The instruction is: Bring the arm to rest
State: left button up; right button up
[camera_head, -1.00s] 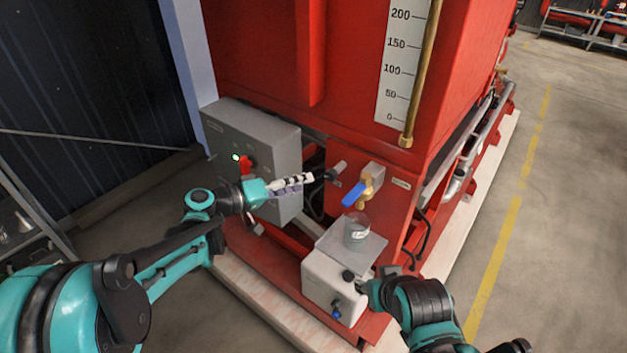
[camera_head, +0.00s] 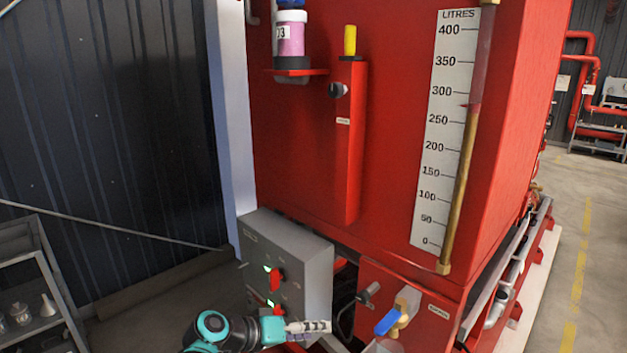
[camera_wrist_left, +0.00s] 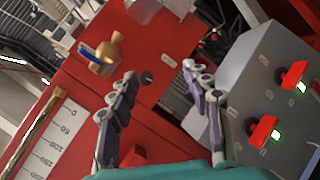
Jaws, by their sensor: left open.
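My left gripper (camera_head: 308,327) shows at the bottom of the head view, in front of the lower right part of the grey control box (camera_head: 290,250). Its two fingers are spread apart in the left wrist view (camera_wrist_left: 160,75), with nothing between them. In that view the control box (camera_wrist_left: 255,75) is on the right and the red tank cabinet (camera_wrist_left: 150,50) lies beyond the fingertips. The box carries two red switches, an upper one (camera_head: 276,279) and a lower one (camera_head: 270,306), each with a green light. My right gripper is not in view.
A brass valve with a blue handle (camera_head: 388,321) sticks out right of my left gripper. The red tank (camera_head: 385,110) carries a litre scale (camera_head: 445,130) and a shelf with a pink container (camera_head: 291,38). A grey rack (camera_head: 35,300) stands at lower left. Open floor lies at right.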

pick_arm(q)
jog(key=s+a+f+y, duration=0.3)
jog(key=s+a+y, duration=0.2)
jog(key=s+a, duration=0.3)
jog(key=s+a+f+y, duration=0.3)
jog(key=s+a+y, duration=0.2)
jog(key=s+a, duration=0.4)
jog(key=shift+s+a+f+n+t, duration=0.15)
jog(key=shift+s+n+t, duration=0.25)
jog(key=shift+s, duration=0.4)
